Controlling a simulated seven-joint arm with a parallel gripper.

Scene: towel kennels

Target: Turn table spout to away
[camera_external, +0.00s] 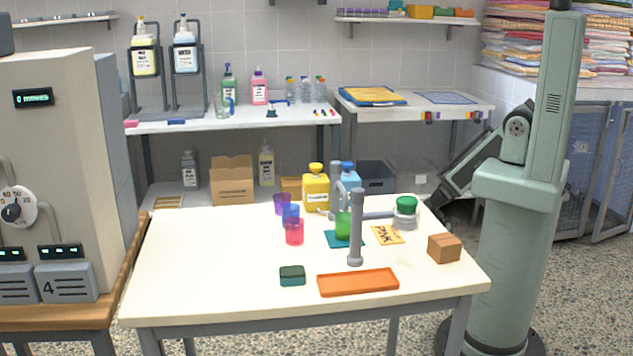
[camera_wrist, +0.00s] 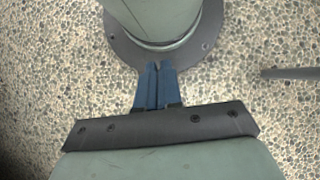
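A grey table spout (camera_external: 355,228) stands on the white table (camera_external: 210,260), right of its middle. In the wrist view my gripper (camera_wrist: 157,66) points at my base above the speckled floor. Its blue fingers lie together with nothing between them. In the external view my arm is folded by my column, away from the spout, and the fingertips are not clear.
Purple, blue and red cups (camera_external: 294,233), a yellow bottle (camera_external: 316,190) and a blue bottle (camera_external: 349,178) stand near the spout. The table's left side is clear.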

